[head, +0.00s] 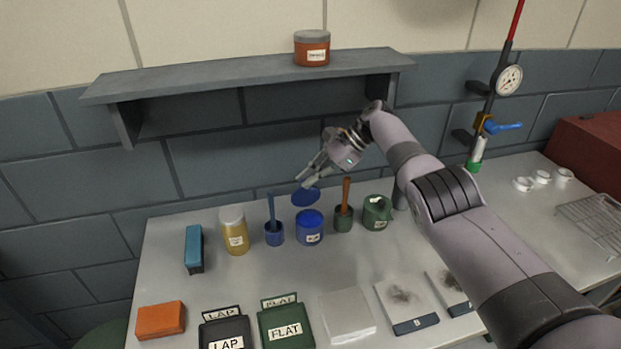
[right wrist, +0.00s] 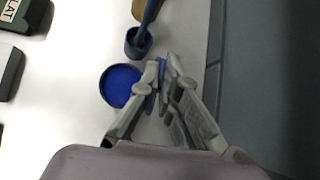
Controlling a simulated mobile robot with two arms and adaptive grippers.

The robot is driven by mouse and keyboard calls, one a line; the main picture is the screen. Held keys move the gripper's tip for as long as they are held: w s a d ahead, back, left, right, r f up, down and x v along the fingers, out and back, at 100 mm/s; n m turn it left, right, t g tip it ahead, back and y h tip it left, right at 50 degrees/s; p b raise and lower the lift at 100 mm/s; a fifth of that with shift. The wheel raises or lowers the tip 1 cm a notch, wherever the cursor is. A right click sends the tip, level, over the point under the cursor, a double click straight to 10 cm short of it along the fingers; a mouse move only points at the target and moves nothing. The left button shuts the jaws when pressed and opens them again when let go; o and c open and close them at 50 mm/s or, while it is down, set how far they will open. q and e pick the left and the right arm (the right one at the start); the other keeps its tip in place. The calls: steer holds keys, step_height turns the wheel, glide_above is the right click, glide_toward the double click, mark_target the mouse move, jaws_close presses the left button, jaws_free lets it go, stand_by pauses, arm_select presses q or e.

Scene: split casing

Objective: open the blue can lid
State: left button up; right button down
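The blue can (head: 310,236) stands upright on the bench with a white label on its front. In the right wrist view the blue can (right wrist: 122,86) shows its round, blue top from above. The blue lid (head: 306,197) shows as a disc tilted up just above and behind the can. My right gripper (head: 310,180) is at the lid's upper edge. In the right wrist view the fingers (right wrist: 163,66) are closed on the lid (right wrist: 162,72), seen nearly edge-on beside the can. I cannot tell whether lid and can touch. My left gripper is out of view.
A blue pot with a brush (head: 274,236) stands left of the can, a green pot with a brown-handled brush (head: 343,220) right, and a green can (head: 377,213) beyond. A yellow jar (head: 235,238) is farther left. The wall shelf (head: 240,76) overhangs behind. Plates and boxes lie in front.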

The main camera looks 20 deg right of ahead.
steer(key=c, duration=1.8)
jaws_free()
steer(key=shift+f, duration=0.1)
steer(key=v, duration=0.7)
steer(key=shift+d+r, duration=0.15)
steer(key=shift+r, duration=0.1)
steer(key=shift+s+f, duration=0.1)
